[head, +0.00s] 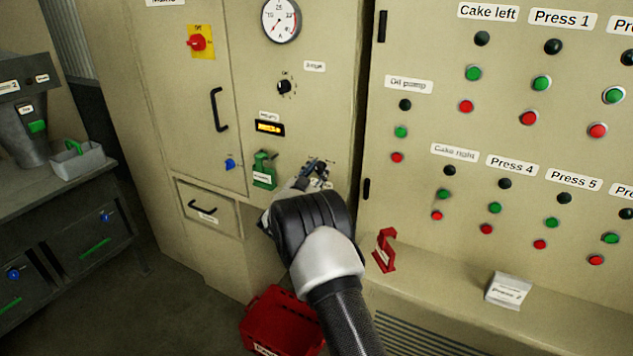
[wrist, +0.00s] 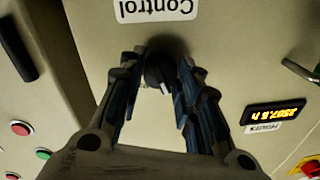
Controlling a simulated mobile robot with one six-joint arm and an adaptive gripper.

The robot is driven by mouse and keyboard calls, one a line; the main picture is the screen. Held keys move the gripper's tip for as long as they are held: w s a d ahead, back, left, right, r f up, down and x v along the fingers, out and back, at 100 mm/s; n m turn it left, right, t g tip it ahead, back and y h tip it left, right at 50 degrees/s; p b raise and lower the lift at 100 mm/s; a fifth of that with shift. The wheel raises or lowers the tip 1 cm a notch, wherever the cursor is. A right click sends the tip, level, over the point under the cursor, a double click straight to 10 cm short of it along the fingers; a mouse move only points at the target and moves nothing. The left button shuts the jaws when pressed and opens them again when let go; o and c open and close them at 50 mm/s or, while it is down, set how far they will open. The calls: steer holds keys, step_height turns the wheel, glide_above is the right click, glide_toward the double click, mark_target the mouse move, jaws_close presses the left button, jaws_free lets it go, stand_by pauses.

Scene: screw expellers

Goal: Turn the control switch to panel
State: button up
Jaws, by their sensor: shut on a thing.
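The control switch (wrist: 157,74) is a small black knob on the beige cabinet front. In the wrist view it sits between my two fingers, beside the "Control" label (wrist: 155,8), which appears upside down. My gripper (wrist: 162,68) is shut on the knob, with one finger on each side. In the head view my gripper (head: 316,173) is against the cabinet, right of a green tagged piece (head: 264,170). It hides the switch there. I cannot read which position the knob points to.
An hours display (head: 269,128), a black selector (head: 285,87) and a gauge (head: 281,20) are above my gripper. A red holder (head: 385,250) sticks out at lower right. A red bin (head: 270,318) stands below. Push-button rows fill the right cabinet (head: 575,140).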

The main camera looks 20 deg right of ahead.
steer(key=m+b, duration=0.2)
steer(key=m, duration=0.1)
steer(key=shift+f, duration=0.15)
steer(key=m, duration=0.2)
steer(key=shift+m+h+b, duration=0.35)
steer(key=shift+m+h, duration=0.05)
steer(key=m, duration=0.3)
steer(key=shift+w+m+g, duration=0.1)
steer(key=shift+m+g, duration=0.2)
steer(key=shift+m, duration=1.9)
steer(key=o, duration=1.1)
steer(key=shift+a, duration=0.1)
